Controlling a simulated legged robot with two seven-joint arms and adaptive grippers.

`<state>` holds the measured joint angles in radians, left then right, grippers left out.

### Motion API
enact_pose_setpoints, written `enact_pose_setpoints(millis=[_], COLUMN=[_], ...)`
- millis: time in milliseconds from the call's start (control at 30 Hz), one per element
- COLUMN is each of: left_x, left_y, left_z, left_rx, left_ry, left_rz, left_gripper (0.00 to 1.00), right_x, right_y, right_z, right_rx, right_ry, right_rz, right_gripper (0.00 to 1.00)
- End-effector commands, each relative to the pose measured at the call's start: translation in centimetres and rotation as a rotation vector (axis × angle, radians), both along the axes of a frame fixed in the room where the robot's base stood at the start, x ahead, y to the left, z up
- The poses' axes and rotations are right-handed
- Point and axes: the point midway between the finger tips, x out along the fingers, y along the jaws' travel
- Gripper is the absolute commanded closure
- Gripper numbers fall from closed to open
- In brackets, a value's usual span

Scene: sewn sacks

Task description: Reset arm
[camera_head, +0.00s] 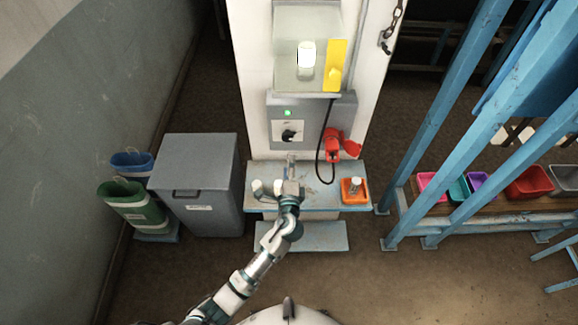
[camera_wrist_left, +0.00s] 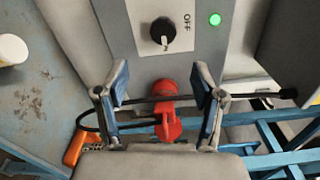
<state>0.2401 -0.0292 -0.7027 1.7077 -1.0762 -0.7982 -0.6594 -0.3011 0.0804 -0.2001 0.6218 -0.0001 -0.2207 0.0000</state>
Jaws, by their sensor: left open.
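My left arm reaches up from the bottom of the head view. Its gripper (camera_head: 291,172) is over the small worktable (camera_head: 312,209), in front of the grey control box (camera_head: 258,124). The gripper also shows in the left wrist view (camera_wrist_left: 162,82), its two fingers apart. A red plug-like part (camera_wrist_left: 168,118) with a black cable appears between and beyond the fingers; I see no grip on it. It also shows at the box's right side in the head view (camera_head: 333,146). My right gripper is not in view.
The box has a black knob (camera_head: 289,135) and a lit green lamp (camera_head: 287,113). An orange tray (camera_head: 347,198) sits on the table's right. A grey bin (camera_head: 205,190) stands left. Blue frame posts (camera_head: 441,120) and coloured trays (camera_head: 528,184) are right.

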Motion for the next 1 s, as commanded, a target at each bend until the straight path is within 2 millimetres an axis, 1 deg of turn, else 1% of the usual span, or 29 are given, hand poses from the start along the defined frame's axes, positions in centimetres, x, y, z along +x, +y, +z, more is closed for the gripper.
enact_pose_setpoints(millis=[500,567,667,767,800,867,900,1000], left_x=[-0.1,-0.3,-1.5,-4.4,-6.2,-9.3,-11.3,-15.9], left_y=[0.1,0.7,3.3,7.8,9.8,12.6,14.1,16.7], left_z=[0.0,-0.5,-2.7,-6.8,-8.7,-11.4,-12.9,-15.3], left_rx=[-0.005,-0.030,-0.150,-0.368,-0.474,-0.630,-0.720,-0.897], left_ry=[0.002,0.019,0.106,0.259,0.330,0.437,0.497,0.617], left_rz=[0.002,0.015,0.075,0.192,0.253,0.351,0.412,0.540], left_gripper=[0.32,0.32,0.32,0.32,0.32,0.32,0.32,0.32], right_x=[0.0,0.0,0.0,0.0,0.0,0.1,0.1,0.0], right_y=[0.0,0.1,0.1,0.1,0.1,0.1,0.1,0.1], right_z=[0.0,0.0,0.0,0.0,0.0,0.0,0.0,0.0], right_rx=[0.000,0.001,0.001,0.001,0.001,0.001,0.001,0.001], right_ry=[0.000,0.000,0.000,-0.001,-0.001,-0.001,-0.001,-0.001], right_rz=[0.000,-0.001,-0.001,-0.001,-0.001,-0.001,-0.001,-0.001], right_gripper=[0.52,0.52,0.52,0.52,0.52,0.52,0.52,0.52])
